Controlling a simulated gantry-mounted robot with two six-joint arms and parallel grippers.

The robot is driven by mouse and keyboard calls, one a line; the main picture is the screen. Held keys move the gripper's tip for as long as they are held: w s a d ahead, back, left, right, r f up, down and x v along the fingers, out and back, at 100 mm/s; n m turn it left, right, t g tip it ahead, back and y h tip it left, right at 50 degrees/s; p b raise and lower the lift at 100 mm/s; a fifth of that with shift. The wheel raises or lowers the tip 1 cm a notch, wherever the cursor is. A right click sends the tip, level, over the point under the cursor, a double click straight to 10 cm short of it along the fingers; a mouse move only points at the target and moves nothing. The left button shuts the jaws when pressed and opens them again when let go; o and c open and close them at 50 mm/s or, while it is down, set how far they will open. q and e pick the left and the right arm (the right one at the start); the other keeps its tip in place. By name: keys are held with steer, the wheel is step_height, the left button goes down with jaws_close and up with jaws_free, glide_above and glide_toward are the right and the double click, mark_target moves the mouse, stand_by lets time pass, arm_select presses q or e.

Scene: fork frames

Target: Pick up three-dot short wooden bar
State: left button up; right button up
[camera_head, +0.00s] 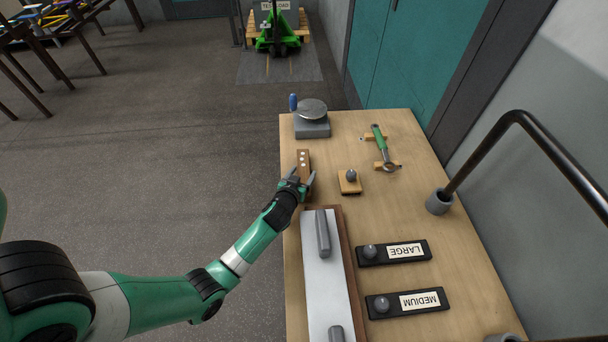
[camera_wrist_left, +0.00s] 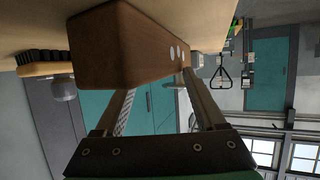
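The three-dot short wooden bar (camera_head: 304,160) is brown with pale dots on top and lies near the left edge of the table, towards its back. My left gripper (camera_head: 301,180) is at the bar's near end, with its fingers spread to either side of it; a small gap shows at the left finger. My right gripper is not in view.
A white plate with grey handles (camera_head: 323,275) on a brown board lies just nearer. A grey device (camera_head: 312,122) stands behind.

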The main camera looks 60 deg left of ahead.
arm_select(q)
steer(key=shift+f, duration=0.2)
jaws_close()
steer(key=shift+s+r+p, duration=0.1)
steer(key=shift+r+p, duration=0.35)
steer(key=shift+r, duration=0.2)
steer(key=d+r+p, duration=0.1)
steer(key=r, duration=0.1)
steer(key=s+d+r+p, duration=0.1)
steer(key=r+p, duration=0.1)
steer(key=r, duration=0.1)
steer(key=s+d+r+p, duration=0.1)
steer(key=r+p, duration=0.1)
steer(key=shift+d+r, duration=0.25)
steer(key=shift+r, duration=0.05)
steer(key=w+d+p+v, duration=0.1)
steer(key=p+v, duration=0.1)
steer(key=v, duration=0.9)
